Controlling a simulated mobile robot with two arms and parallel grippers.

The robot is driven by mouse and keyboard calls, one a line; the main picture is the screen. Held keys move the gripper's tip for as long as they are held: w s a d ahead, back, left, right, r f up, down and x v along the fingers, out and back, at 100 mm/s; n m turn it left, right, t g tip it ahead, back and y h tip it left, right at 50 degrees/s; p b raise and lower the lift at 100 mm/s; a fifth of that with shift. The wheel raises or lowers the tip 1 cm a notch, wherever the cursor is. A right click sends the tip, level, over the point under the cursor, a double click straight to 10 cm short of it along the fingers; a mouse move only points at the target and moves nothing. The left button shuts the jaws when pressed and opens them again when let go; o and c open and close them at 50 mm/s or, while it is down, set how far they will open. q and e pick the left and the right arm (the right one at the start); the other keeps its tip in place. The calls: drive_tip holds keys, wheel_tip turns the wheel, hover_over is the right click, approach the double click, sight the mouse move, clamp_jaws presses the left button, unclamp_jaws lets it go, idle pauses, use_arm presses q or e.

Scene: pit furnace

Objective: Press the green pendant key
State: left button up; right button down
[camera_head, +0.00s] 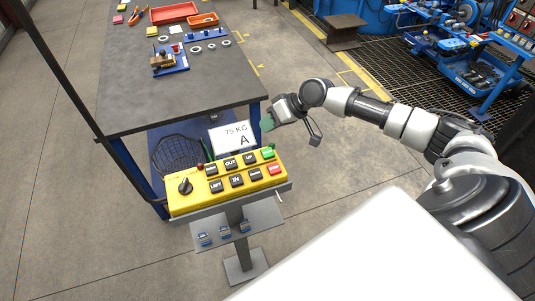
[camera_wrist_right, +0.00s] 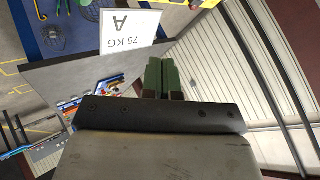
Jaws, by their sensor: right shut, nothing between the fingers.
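The yellow pendant box (camera_head: 179,206) stands on a grey post, with two rows of keys and a black rotary knob at its left. The green key (camera_head: 267,153) is at the right end of its upper row, above a red key (camera_head: 275,169). My right gripper (camera_head: 267,124) is above and slightly behind the green key, apart from it in the head view. Its green fingers also show in the right wrist view (camera_wrist_right: 161,76), close together with nothing between them. The pendant is not clearly visible in the right wrist view. My left gripper is not in view.
A white "75 KG A" sign (camera_head: 234,136) stands just behind the pendant, close to my right gripper. A dark-topped workbench (camera_head: 128,107) with trays and parts is behind it. Blue machinery (camera_head: 470,62) is at the back right. Open floor lies right of the bench.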

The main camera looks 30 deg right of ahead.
drive_tip(key=b, duration=0.4)
hover_over(269, 151)
wheel_tip(269, 151, down, 6)
drive_tip(key=shift+w+f, duration=0.15)
drive_tip(key=shift+f+b, duration=0.4)
drive_tip(key=shift+b, duration=0.05)
idle(1.2)
drive_tip(key=shift+f, duration=0.4)
drive_tip(key=shift+f+b, duration=0.45)
drive_tip(key=shift+f, duration=0.05)
idle(0.6)
drive_tip(key=shift+r+p, duration=0.8)
drive_tip(key=shift+r, duration=0.1)
